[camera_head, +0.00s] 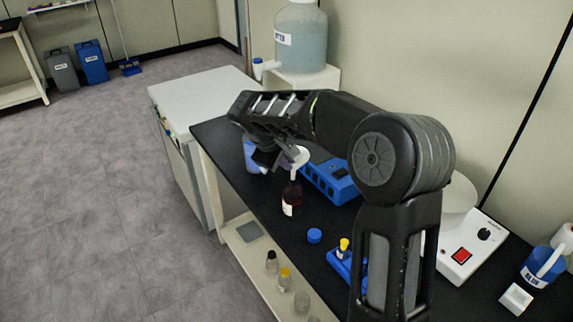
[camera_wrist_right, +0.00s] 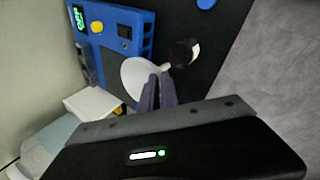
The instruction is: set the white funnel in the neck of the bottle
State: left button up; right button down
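The white funnel (camera_head: 300,155) is above the dark red-brown bottle (camera_head: 291,198), which stands upright on the black bench and has a white label. My right gripper (camera_head: 273,157) is beside the funnel. In the right wrist view the fingers (camera_wrist_right: 158,92) are close together on the edge of the white funnel (camera_wrist_right: 138,77). The funnel's stem points toward the dark bottle (camera_wrist_right: 180,54). I cannot tell whether the stem tip is inside the neck. My left gripper is not in view.
A blue device (camera_head: 330,181) with a display stands right behind the bottle. A blue cap (camera_head: 314,236) and a blue rack (camera_head: 338,262) are nearer. Several small bottles stand on the lower shelf.

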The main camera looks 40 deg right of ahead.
jog(key=shift+f, duration=0.65)
jog(key=c, duration=1.6)
grip_release()
jog(key=b+v, duration=0.1)
jog(key=v, duration=1.1)
